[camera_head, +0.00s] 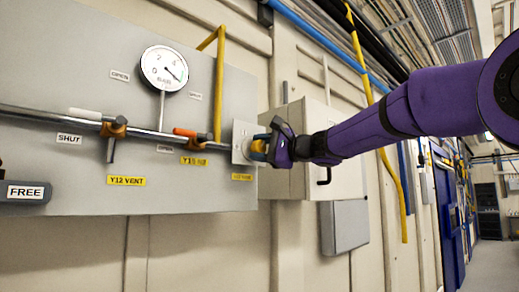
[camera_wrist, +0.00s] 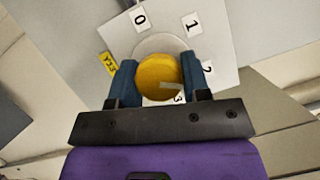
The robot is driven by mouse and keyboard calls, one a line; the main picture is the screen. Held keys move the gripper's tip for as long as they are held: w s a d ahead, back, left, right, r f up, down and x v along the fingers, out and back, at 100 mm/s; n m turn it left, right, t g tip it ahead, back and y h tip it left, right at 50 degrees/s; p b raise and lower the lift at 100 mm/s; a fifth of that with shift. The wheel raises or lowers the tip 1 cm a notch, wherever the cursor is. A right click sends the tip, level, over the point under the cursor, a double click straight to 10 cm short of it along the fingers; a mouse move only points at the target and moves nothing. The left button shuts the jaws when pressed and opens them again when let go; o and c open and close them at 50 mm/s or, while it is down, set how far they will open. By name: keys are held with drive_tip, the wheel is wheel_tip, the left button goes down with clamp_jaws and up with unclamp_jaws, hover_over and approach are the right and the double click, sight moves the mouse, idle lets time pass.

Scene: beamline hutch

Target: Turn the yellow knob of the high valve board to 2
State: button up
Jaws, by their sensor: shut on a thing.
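The yellow knob (camera_wrist: 157,72) sits on a pale square plate (camera_wrist: 225,45) at the right end of the valve board. Its plate carries the labels 0, 1, 2 and 3, with 3 partly hidden by my gripper. My gripper (camera_wrist: 158,67) is shut on the knob, one blue finger on each side. A pale mark on the knob's face points right in the wrist view, towards the side of the 2; the exact setting is hard to tell. In the head view my gripper (camera_head: 264,146) covers most of the knob at the plate (camera_head: 240,140).
The grey board (camera_head: 60,185) bears a pressure gauge (camera_head: 164,68), a pipe, an orange-handled valve (camera_head: 190,133) and a white-handled valve (camera_head: 85,115). A grey cabinet (camera_head: 325,150) stands close behind my gripper. A yellow pipe (camera_head: 385,165) runs down the wall.

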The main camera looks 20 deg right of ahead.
drive_tip(key=o, duration=0.9)
drive_tip(key=shift+o, duration=0.2)
drive_tip(key=v, duration=1.1)
drive_tip(key=s+a+f+n+g+h, duration=0.3)
drive_tip(key=s+f, duration=0.4)
drive_tip(key=f, duration=0.3)
drive_tip(key=s+a+f+n+g+h, duration=0.35)
drive_tip(key=s+f, duration=0.35)
drive_tip(key=f, duration=0.3)
drive_tip(key=s+d+f+n+g+h, duration=0.1)
drive_tip(key=s+d+f+n+h, duration=0.1)
drive_tip(key=s+f, duration=0.4)
drive_tip(key=s+d+f+n+g+h, duration=0.1)
drive_tip(key=s+d+f+n+h, duration=0.2)
drive_tip(key=s+f+h, duration=0.2)
wheel_tip(320, 180, down, 3)
drive_tip(key=shift+s+f, duration=0.1)
drive_tip(key=shift+s, duration=0.35)
